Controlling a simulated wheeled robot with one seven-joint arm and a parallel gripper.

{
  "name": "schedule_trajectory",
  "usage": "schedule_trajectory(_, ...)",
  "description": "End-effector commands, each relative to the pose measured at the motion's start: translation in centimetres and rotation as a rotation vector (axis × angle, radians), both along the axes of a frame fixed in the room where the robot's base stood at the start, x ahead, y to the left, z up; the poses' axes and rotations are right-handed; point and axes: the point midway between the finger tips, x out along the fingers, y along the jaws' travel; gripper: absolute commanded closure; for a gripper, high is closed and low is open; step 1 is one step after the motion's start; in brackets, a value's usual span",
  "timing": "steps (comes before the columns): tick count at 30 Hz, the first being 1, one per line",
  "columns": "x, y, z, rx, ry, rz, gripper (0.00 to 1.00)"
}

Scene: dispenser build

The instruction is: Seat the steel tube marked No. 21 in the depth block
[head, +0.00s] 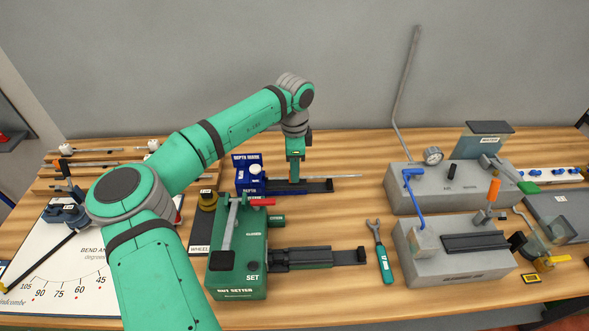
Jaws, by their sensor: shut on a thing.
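The blue depth block (246,187), with a white knob on top and a dark channel (317,187) running right, stands at the back middle of the bench. My gripper (294,179) points down over the channel and is shut on a thin steel tube (345,177). The tube lies roughly level along the channel, and its right end sticks out past the channel's end. The tube's left end is hidden by my gripper and the block, so I cannot tell whether it touches or enters the block. The No. 21 mark is too small to read.
Grey machines (450,255) fill the right side. A white bend-angle board (60,265) and a tube rack (95,160) are left, partly behind my arm.

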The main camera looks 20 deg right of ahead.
Motion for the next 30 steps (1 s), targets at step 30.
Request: schedule_trajectory(30,0.0,0.0,-1.1,0.000,0.000,0.000,1.00)
